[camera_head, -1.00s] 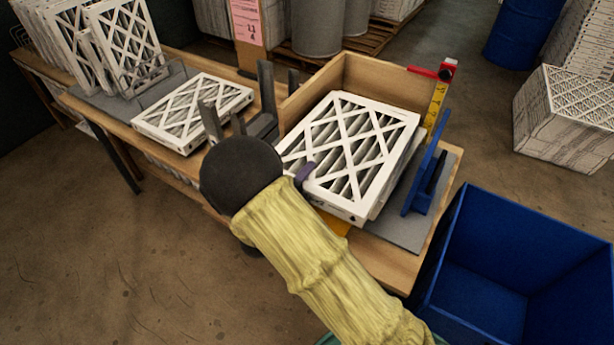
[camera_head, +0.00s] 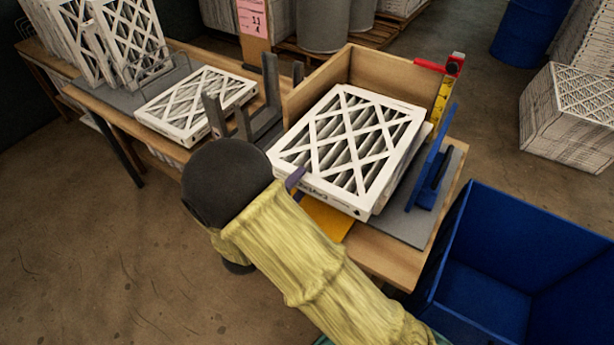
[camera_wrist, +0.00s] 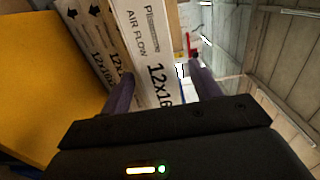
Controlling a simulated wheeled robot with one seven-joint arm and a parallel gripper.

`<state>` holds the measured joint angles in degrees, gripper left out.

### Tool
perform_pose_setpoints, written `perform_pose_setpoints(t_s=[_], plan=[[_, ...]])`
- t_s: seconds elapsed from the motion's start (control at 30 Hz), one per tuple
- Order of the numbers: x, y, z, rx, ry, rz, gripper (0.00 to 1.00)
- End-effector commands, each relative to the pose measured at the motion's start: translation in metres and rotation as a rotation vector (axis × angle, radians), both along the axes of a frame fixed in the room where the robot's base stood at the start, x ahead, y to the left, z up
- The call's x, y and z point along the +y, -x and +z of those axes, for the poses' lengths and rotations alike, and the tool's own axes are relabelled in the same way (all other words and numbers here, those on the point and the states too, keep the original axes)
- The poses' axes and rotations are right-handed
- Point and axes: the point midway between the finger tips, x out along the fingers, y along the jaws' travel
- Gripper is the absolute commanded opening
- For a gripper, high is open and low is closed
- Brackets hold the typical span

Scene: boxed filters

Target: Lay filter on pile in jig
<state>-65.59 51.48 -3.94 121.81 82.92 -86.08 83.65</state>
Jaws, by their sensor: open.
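The top white filter (camera_head: 350,143) with a lattice face lies on the pile in the jig, against the wooden back and side walls (camera_head: 390,76). Edges of filters below it show at its right side. My gripper (camera_wrist: 163,92) is open, at the front left edge of the filter. One purple finger (camera_head: 295,179) shows beside that edge in the head view; the rest is hidden by my dark wrist. In the wrist view, the printed edge of the top filter (camera_wrist: 143,45) lies beyond and between the fingers; contact cannot be told.
A blue upright plate (camera_head: 433,170) and a yellow gauge with a red top (camera_head: 443,92) stand at the jig's right. Dark grey posts (camera_head: 268,92) stand left of it. Another filter (camera_head: 197,104) lies on the left table. A blue bin (camera_head: 510,270) is at lower right.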

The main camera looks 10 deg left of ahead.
Motion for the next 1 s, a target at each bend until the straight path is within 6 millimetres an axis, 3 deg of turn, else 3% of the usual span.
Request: perform_pose_setpoints(t_s=[0.1, 0.3, 1.0], plan=[[0.01, 0.023, -0.002, 0.0, -0.002, 0.005, 0.63], [0.018, 0.049, -0.001, 0.0, -0.001, 0.001, 0.63], [0.02, 0.055, 0.0, -0.001, 0.0, 0.002, 0.63]])
